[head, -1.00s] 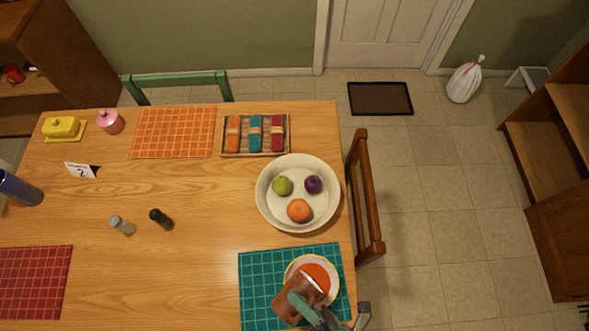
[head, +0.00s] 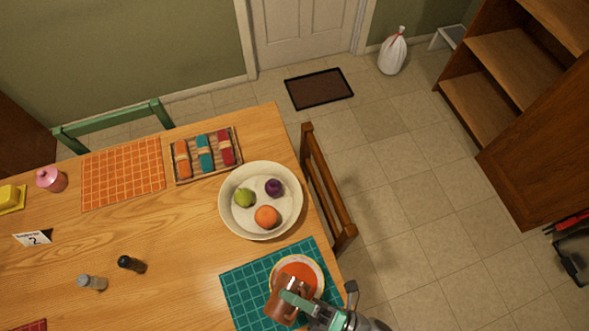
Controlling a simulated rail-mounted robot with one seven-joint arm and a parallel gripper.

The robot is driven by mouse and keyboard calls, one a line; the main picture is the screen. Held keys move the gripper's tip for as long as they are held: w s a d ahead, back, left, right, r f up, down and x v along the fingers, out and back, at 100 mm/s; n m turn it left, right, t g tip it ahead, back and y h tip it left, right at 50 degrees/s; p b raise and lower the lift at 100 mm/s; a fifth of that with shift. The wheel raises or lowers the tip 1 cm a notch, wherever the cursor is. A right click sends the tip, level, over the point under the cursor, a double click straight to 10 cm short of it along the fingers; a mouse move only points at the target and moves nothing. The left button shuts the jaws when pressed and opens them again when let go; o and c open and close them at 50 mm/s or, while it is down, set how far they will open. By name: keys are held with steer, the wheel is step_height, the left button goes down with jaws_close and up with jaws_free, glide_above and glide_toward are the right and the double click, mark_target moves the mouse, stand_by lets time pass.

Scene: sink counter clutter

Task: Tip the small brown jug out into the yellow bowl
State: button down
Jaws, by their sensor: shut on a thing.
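My gripper (head: 297,298) is shut on the small brown jug (head: 283,309) at the lower right of the table. The jug is at the near edge of the yellow-rimmed bowl (head: 321,277) and overlaps part of it in the view. The jug looks tilted, but its exact angle is hard to tell. The bowl stands on a teal checked placemat (head: 242,289) and holds an orange-red content. My gripper and the jug hide the bowl's near side. I cannot tell whether anything is flowing from the jug.
A large cream bowl (head: 227,208) with several fruits stands just beyond the placemat. A tray (head: 180,179) of rolled napkins lies behind it. A wooden chair (head: 327,190) is at the table's right edge.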

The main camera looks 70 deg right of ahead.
mark_target(282, 322)
steer(key=shift+a+r+n, duration=0.2)
steer(key=shift+a+n, duration=0.15)
steer(key=shift+n, duration=0.15)
steer(key=a+n+y, duration=0.1)
steer(key=n, duration=0.1)
steer(key=a+n+y, duration=0.1)
steer(key=a+n, duration=0.1)
steer(key=n, duration=0.1)
steer(key=a+n+y, duration=0.1)
steer(key=n, duration=0.2)
steer(key=shift+w+a+r+g, duration=0.1)
steer(key=shift+w+a+g, duration=0.1)
steer(key=shift+w+g, duration=0.15)
step_height(282, 322, down, 7)
steer(key=n+g+y+b, duration=0.2)
steer(key=n+b, duration=0.4)
steer(key=n, duration=0.5)
steer(key=shift+a+b, duration=0.3)
steer(key=shift+a, duration=0.05)
steer(key=shift+g, duration=0.25)
